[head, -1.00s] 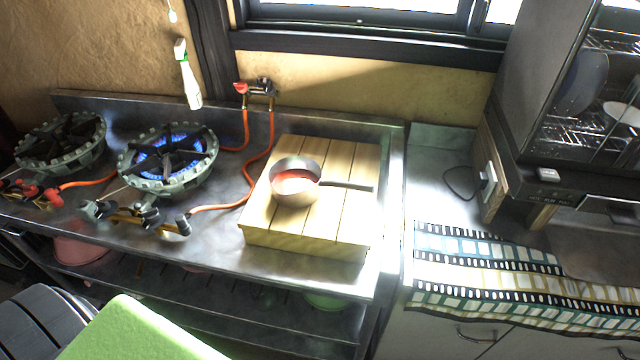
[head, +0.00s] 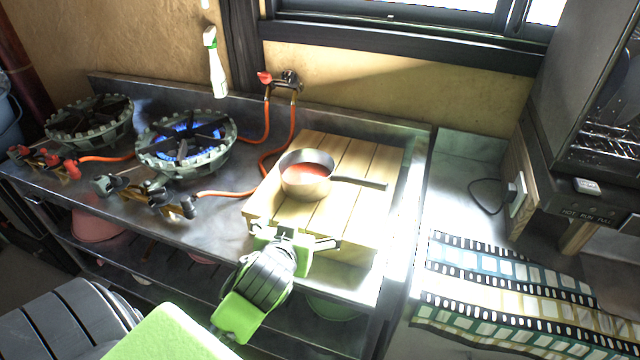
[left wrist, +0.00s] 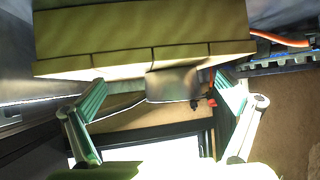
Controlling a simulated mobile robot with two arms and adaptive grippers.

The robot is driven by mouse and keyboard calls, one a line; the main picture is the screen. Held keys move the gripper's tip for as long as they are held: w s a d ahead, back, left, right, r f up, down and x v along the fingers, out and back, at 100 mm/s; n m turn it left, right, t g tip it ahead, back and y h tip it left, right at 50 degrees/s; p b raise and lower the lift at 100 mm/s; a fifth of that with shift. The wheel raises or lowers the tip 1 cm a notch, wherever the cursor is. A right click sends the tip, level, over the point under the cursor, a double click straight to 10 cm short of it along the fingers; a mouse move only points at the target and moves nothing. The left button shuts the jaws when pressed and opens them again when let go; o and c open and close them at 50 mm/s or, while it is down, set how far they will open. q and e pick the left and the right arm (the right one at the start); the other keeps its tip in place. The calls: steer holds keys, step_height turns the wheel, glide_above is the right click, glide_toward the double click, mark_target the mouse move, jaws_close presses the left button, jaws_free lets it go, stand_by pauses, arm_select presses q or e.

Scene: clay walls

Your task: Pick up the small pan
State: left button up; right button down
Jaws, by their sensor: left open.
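My left gripper (head: 291,238) is in front of the pan, at the board's near edge, open and empty. In the left wrist view the pan (left wrist: 172,84) shows between the two spread fingers, beyond the board's edge (left wrist: 120,62), apart from the fingers. My right gripper is not in view.
A lit gas burner (head: 186,142) stands left of the board, with another burner (head: 90,120) farther left. Orange hoses (head: 272,152) run behind and beside the board. A spray bottle (head: 217,70) is by the back wall. A counter with a film-strip cloth (head: 510,285) lies right.

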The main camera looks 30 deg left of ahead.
arm_select(q)
steer(key=n+t+y, duration=0.1)
glide_toward(304, 190)
steer(key=shift+x, duration=1.15)
steer(key=x, duration=0.7)
steer(key=shift+w+a, duration=0.15)
steer(key=shift+p+x, duration=0.55)
steer(key=shift+x, duration=2.5)
steer(key=shift+a, duration=0.1)
steer(key=c, duration=1)
steer(key=shift+r, duration=0.15)
steer(key=c, duration=0.4)
steer(key=shift+r, duration=0.15)
steer(key=shift+c, duration=0.2)
